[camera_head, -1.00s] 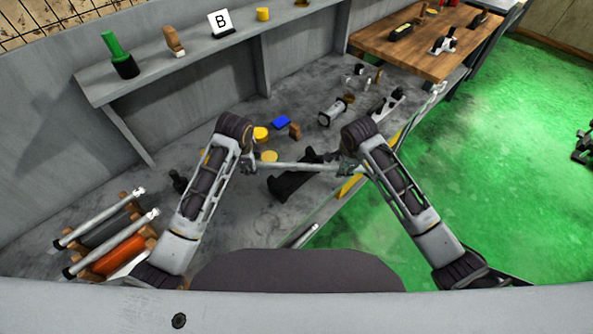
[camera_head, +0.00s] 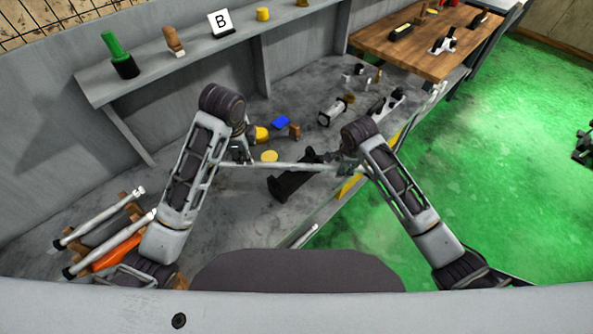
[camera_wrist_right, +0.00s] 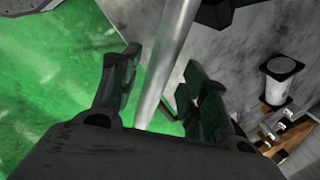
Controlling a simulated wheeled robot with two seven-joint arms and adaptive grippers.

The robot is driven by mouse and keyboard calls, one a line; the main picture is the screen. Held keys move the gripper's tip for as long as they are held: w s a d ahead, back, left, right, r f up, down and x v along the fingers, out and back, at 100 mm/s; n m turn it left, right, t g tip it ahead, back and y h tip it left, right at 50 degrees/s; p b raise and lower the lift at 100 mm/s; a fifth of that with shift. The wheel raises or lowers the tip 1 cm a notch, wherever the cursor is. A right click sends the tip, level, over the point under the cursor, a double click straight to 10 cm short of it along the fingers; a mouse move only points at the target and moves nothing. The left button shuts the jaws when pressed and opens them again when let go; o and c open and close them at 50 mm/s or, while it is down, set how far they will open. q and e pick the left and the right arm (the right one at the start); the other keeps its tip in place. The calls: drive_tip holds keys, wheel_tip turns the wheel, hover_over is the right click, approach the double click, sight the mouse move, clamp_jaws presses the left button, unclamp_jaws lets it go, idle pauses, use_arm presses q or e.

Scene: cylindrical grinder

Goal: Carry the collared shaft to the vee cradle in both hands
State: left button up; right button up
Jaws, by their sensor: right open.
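The shaft (camera_head: 275,166), a thin pale metal bar, lies crosswise between my two arms in the head view. My right gripper (camera_head: 347,168) is at its right end. In the right wrist view the shaft (camera_wrist_right: 170,60) passes between the fingers of my right gripper (camera_wrist_right: 162,57), which are open with gaps beside it. My left gripper (camera_head: 240,152) is near the shaft's left part, and its fingers are too small to read. The collar is not clear. A dark block (camera_head: 288,184) lies below the shaft; I cannot tell whether it is the vee cradle.
Two more bars (camera_head: 105,218) rest on wooden supports at the left. A yellow disc (camera_head: 269,156), a blue block (camera_head: 281,122) and a grey cylinder (camera_head: 332,112) sit on the grey bench behind the shaft. A shelf (camera_head: 190,55) runs along the back. Green floor lies right.

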drive_tip(key=shift+r, duration=0.1)
drive_tip(key=v, duration=1.1)
drive_tip(key=shift+r, duration=0.4)
drive_tip(key=shift+s, duration=0.2)
idle(0.4)
